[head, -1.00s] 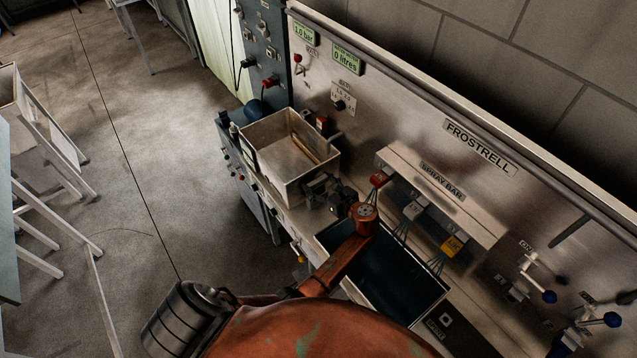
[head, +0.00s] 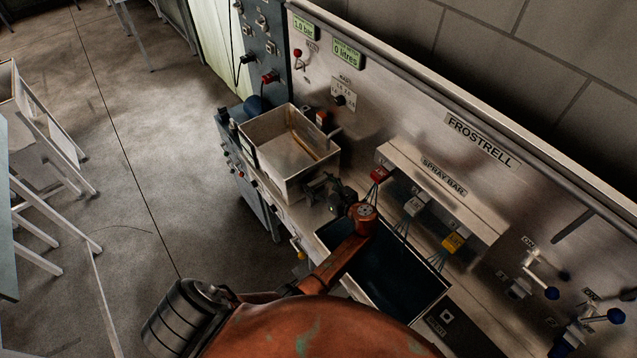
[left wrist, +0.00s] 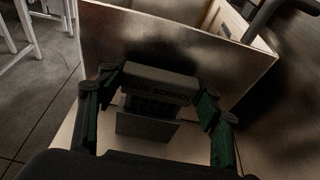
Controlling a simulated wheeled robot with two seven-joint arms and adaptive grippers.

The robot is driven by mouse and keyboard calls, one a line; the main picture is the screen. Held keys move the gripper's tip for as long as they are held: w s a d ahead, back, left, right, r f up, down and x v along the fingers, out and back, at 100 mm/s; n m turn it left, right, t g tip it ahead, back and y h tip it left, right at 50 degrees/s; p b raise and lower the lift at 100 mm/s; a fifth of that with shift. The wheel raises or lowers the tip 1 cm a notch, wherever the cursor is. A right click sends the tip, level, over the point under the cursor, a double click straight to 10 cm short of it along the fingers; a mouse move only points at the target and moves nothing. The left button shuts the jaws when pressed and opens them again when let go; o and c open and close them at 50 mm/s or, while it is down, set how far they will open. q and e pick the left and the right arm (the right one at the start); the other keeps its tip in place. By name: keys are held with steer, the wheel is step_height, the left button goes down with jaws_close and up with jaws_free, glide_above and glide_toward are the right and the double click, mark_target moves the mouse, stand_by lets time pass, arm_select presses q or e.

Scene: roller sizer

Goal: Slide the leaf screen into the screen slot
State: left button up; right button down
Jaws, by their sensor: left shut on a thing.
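My left gripper (head: 332,192) is a small dark shape by the near right side of the white tank in the head view. In the left wrist view the left gripper (left wrist: 158,98) has its green-padded fingers on either side of a dark block lettered as the leaf screen (left wrist: 160,82), and is shut on it. A dark panel shows below the block. The leaf screen stands in front of a large pale wall and seems outside the tank. I cannot make out the screen slot. My right gripper is not in view.
The open white tank (head: 262,163) stands on the bench at the left. A dark open basin (head: 400,290) lies to its right, below the spray bar (head: 440,190) with red, white and yellow tags.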

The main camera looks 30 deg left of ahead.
mark_target(318, 188)
arm_select(q)
steer(key=shift+f+b, duration=0.8)
steer(key=shift+f, duration=0.8)
steer(key=o, duration=1.3)
steer(key=shift+c, duration=0.2)
steer(key=v, duration=0.7)
steer(key=shift+d, duration=0.25)
steer(key=shift+s, duration=0.1)
